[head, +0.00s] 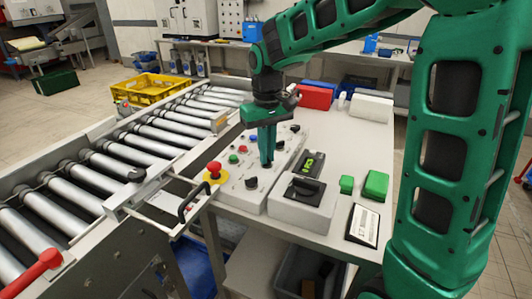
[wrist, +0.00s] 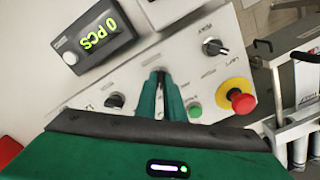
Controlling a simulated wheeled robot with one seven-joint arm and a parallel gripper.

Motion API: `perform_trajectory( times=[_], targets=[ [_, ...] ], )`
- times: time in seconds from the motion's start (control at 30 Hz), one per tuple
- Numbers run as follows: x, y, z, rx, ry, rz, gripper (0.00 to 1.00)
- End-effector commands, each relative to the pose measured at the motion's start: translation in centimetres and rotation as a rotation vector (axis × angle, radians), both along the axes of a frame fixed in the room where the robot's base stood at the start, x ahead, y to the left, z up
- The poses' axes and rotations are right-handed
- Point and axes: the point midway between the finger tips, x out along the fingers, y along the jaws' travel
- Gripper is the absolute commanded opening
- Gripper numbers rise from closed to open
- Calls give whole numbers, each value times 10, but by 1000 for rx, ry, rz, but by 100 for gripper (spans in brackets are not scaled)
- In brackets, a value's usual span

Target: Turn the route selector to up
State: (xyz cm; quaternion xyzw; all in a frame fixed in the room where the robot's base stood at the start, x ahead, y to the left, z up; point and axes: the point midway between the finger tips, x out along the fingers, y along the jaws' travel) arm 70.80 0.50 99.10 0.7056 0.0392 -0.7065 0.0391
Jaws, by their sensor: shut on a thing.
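The grey control panel (head: 236,193) stands on the table beside the conveyor. It carries a row of black selector knobs; one (head: 251,183) at the near end also shows in the wrist view (wrist: 213,47), and another (wrist: 115,101) is on the other side of my gripper. My gripper (head: 267,162) points down onto the panel between these two. In the wrist view its green fingers (wrist: 160,82) are close together on a small dark knob, mostly hidden by them. I cannot read this knob's label or its pointer direction.
A red emergency stop (head: 214,169) on a yellow base is at the panel's near left. A counter with a green display (head: 308,165) stands right of the panel, with green blocks (head: 375,184) beyond. The roller conveyor (head: 118,155) runs along the left, with a yellow crate (head: 152,91) behind.

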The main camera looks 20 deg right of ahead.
Motion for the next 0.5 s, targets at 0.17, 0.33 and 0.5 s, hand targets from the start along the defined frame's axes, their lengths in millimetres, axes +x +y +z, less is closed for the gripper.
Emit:
perform_trajectory(
  times=[0.17, 0.33, 0.5],
  targets=[
    [4, 0, 3, 1, -13, -72, 0],
    [4, 0, 3, 1, -13, -105, 0],
    [4, 0, 3, 1, -12, -114, 0]
  ],
)
